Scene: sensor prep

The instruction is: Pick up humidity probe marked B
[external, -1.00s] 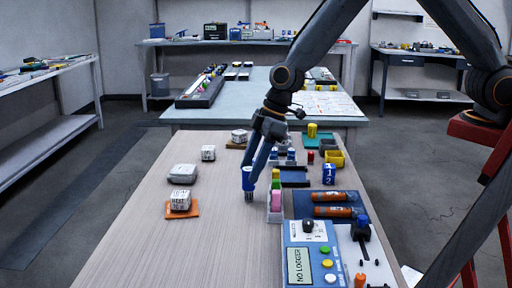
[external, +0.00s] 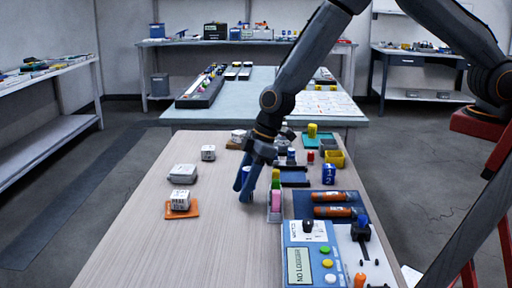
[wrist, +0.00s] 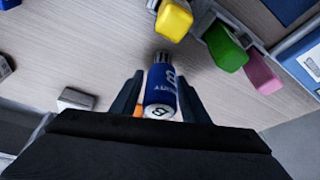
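The blue humidity probe (wrist: 160,88), a small cylinder with a metal tip and white lettering, lies between my gripper's two fingers in the wrist view. A "B" shows on its side and top. In the external view the probe (external: 245,180) stands on the wooden table, partly covered by a finger. My gripper (external: 248,185) is lowered around it from above. In the wrist view the fingers of my gripper (wrist: 158,95) stand on both sides of the probe, with narrow gaps beside it, so it appears open.
A rack with yellow (wrist: 172,18), green (wrist: 225,45) and pink (wrist: 262,72) blocks stands close to the right of the probe. A blue logger panel (external: 305,260) is nearer the front. White cubes, one (external: 180,201) on an orange mat, lie to the left. The table's front left is clear.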

